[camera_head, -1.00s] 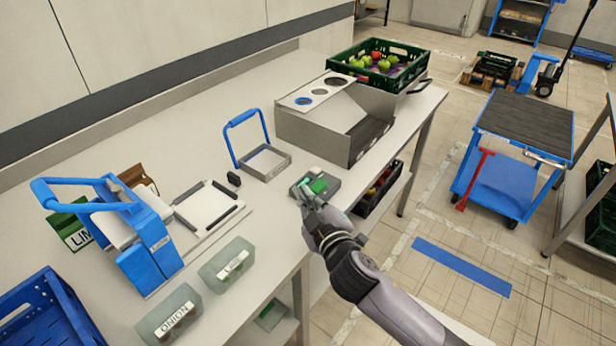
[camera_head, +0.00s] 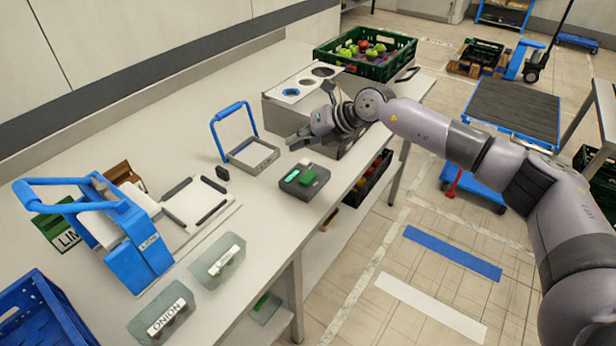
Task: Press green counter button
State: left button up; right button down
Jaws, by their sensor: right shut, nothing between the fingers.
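The green counter button (camera_head: 308,178) sits on a dark grey counter box (camera_head: 298,186) on the worktop. A lit green display (camera_head: 291,175) and a small white button (camera_head: 304,162) show on the same box. My right gripper (camera_head: 292,142) is shut and empty. It is above and behind the box, apart from the button, with its tip pointing left. My left gripper is not in view.
A steel box with round holes (camera_head: 282,108) stands just behind my right gripper. A blue-handled frame (camera_head: 250,158) is left of the counter box. A green crate of apples (camera_head: 326,50) stands at the far end. The worktop's front edge is close to the counter box.

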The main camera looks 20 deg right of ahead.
jog(key=d, duration=0.2)
jog(key=d+h, duration=0.1)
jog(key=d, duration=0.1)
jog(key=shift+w+h, duration=0.3)
jog(key=shift+w, duration=0.1)
jog(key=shift+a, duration=0.1)
jog(key=b, duration=0.5)
send_over(310, 176)
notch_tip(310, 176, down, 8)
jog(key=shift+w+r, duration=0.1)
jog(key=shift+f+b, duration=0.45)
jog(key=shift+f, duration=0.05)
dwell(0.5)
jog(key=shift+f, duration=0.4)
